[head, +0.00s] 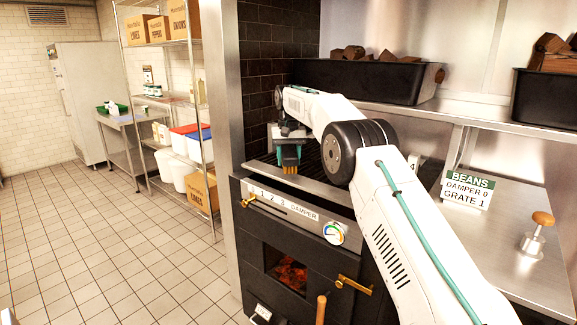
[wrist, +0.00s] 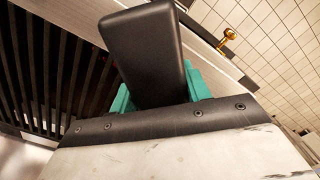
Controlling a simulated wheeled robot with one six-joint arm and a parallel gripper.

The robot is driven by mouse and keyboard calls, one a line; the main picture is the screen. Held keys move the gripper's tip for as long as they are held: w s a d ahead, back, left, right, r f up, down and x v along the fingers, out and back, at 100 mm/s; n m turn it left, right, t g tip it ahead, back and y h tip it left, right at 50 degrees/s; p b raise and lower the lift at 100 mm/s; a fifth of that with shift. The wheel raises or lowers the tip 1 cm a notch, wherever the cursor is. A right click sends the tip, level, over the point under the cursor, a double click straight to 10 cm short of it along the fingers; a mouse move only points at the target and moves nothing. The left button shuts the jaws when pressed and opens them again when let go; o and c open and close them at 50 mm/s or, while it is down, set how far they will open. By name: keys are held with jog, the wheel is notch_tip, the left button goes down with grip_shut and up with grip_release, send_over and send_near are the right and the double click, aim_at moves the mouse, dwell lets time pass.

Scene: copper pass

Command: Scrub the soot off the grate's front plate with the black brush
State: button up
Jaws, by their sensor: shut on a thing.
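My gripper (head: 289,155) is shut on the black brush (wrist: 148,60), whose dark block sits between the teal fingers in the wrist view. In the head view its tan bristles point down above the front edge of the grill. The grate's dark bars (wrist: 45,70) fill the left of the wrist view. The pale metal front plate (head: 318,191) runs along the front of the grate, above the damper scale. I cannot tell whether the bristles touch it. No soot can be made out on the visible part, and my arm and gripper hide some of the grate.
The oven front has a damper scale, a gauge (head: 333,233), brass handles and a glowing fire window (head: 287,270). A "BEANS, DAMPER 0, GRATE 1" sign (head: 466,190) and a wooden-knobbed tamper (head: 534,236) stand on the right counter. Black bins of wood (head: 365,82) sit above. The tiled floor at left is clear.

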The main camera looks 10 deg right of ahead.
aim_at(289, 150)
jog(key=shift+r, duration=1.05)
jog(key=shift+r, duration=1.45)
